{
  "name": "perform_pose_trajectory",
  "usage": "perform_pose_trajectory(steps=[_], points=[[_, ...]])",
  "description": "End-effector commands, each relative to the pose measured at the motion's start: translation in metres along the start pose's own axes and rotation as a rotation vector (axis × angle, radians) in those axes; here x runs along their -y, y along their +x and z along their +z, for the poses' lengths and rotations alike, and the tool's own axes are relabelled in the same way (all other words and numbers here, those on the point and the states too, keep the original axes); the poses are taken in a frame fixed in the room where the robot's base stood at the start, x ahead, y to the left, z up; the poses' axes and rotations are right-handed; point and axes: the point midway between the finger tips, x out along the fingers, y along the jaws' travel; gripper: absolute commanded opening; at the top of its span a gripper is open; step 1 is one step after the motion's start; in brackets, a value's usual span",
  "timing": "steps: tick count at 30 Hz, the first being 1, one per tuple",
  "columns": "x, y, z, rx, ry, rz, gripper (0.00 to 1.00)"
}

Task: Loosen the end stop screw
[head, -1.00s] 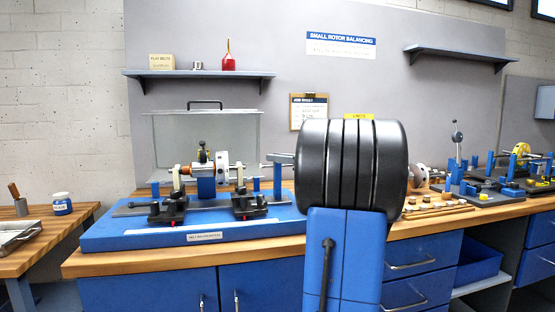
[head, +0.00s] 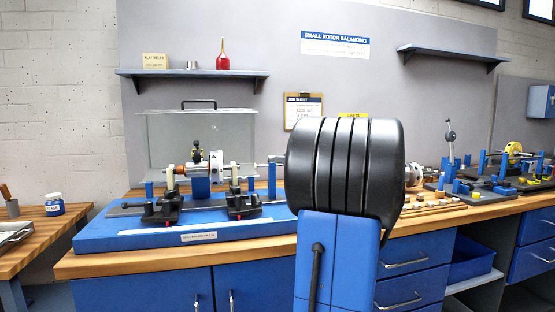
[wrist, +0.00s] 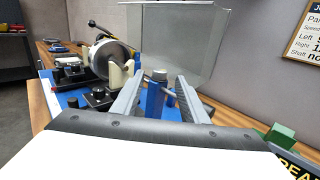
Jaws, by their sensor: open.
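The end stop is a blue post (wrist: 155,100) with a grey cap (wrist: 160,75), seen in the wrist view. A thin grey rod shows near its top. I cannot clearly make out the screw. My gripper (wrist: 160,93) is open, with one finger on each side of the post and cap. Whether either finger touches them I cannot tell. In the head view the blue post (head: 271,181) stands at the right end of the balancing stand, and my black and blue arm hides what lies to its right.
The rotor (wrist: 110,58) sits on its supports left of my gripper in the wrist view. A clear guard (wrist: 175,40) stands behind. The blue stand base (head: 110,236) rests on a wooden bench. A second stand (head: 490,185) is at the right.

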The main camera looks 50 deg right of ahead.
Motion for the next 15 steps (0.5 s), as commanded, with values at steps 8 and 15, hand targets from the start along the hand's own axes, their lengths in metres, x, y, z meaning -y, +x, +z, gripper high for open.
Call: perform_pose_trajectory(steps=[8, 15], points=[[0.001, -0.05, 0.0, 0.0, 0.0, -0.004, 0.4], [0.001, -0.087, 0.0, -0.001, 0.0, -0.003, 0.4]])
